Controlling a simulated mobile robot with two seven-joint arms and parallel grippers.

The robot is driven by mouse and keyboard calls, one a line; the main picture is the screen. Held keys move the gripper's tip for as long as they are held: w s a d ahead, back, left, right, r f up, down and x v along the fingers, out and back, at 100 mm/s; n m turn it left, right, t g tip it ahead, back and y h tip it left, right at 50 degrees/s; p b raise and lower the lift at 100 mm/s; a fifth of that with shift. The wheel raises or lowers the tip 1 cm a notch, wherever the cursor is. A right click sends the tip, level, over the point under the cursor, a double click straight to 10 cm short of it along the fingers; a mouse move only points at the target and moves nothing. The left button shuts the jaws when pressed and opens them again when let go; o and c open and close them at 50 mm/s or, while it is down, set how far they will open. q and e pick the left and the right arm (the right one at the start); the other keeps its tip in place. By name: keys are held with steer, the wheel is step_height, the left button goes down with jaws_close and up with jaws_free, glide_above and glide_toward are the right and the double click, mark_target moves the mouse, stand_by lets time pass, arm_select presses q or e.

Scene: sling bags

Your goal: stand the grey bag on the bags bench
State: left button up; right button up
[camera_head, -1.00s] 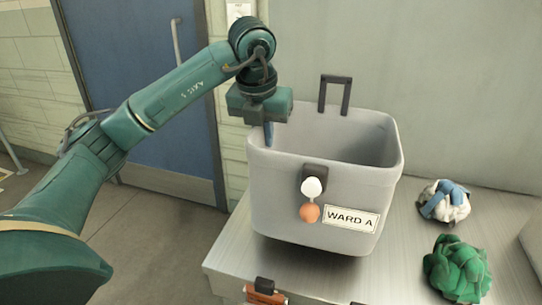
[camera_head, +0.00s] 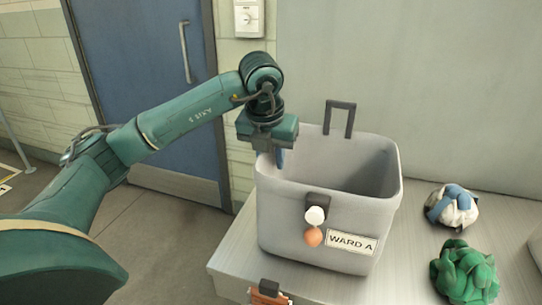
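The grey bag (camera_head: 300,235) is a stiff, open-topped, box-like container with a "WARD A" label, a dark loop handle at its back rim and white and orange round tags on its front. It is upright over the left part of the pale metal bench (camera_head: 235,265). I cannot tell whether its base touches the top. My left gripper (camera_head: 270,158) points down at the bag's left rim and appears shut on it, with one bluish finger inside the wall. The outer finger is hard to make out.
A green crumpled bundle (camera_head: 464,272) and a white and blue bundle (camera_head: 451,206) lie on the bench to the right of the bag. An orange and black piece (camera_head: 268,293) is at the bench's front edge. A wall stands behind; a blue door (camera_head: 140,75) is at left.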

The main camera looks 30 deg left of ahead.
arm_select(q)
steer(key=shift+o, duration=0.2)
steer(key=p+v, duration=0.1)
steer(key=v, duration=1.1)
steer(key=shift+p, duration=0.3)
steer(key=shift+d+r, duration=0.1)
steer(key=shift+r, duration=0.05)
steer(key=shift+s, duration=0.1)
